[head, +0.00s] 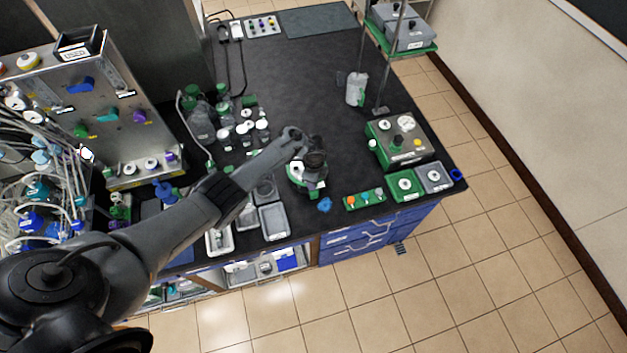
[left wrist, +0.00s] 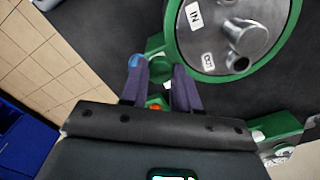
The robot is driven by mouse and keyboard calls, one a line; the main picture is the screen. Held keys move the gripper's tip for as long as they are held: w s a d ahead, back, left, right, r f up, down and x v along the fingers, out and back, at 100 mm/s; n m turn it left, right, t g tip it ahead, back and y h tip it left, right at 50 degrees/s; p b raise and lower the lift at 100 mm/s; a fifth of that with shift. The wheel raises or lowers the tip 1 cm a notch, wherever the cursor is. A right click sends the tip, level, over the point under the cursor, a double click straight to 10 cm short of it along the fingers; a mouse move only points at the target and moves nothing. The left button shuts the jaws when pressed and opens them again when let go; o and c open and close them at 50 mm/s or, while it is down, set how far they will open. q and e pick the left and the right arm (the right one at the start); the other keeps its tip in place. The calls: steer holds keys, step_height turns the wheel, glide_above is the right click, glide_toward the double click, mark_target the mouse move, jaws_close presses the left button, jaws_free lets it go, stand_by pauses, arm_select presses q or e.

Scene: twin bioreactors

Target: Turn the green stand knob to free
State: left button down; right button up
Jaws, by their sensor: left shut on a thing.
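My left gripper (head: 318,172) is at the green-ringed stand (head: 297,178) near the front of the black bench. In the left wrist view, the stand's green ring (left wrist: 292,28) surrounds a silver top with labels and a metal fitting. The green stand knob (left wrist: 158,68) juts from the ring's edge between the two fingers of my left gripper (left wrist: 158,80). The fingers are shut on it, one on each side, and partly hide it. The knob's exact angle cannot be told. My right gripper is not in view.
A blue piece (head: 325,205) lies just in front of the stand. To the right are a strip with coloured knobs (head: 364,199), a green box (head: 405,185) and a gauge unit (head: 404,140). Grey trays (head: 273,221) and several bottles stand left. The bench behind is mostly clear.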

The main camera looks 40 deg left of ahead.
arm_select(q)
steer(key=c, duration=0.8)
jaws_free()
steer(key=shift+r, duration=0.6)
step_height(320, 180, up, 10)
steer(key=p, duration=0.3)
steer(key=shift+f+p, duration=0.15)
steer(key=shift+p, duration=0.15)
steer(key=shift+s+f, duration=0.1)
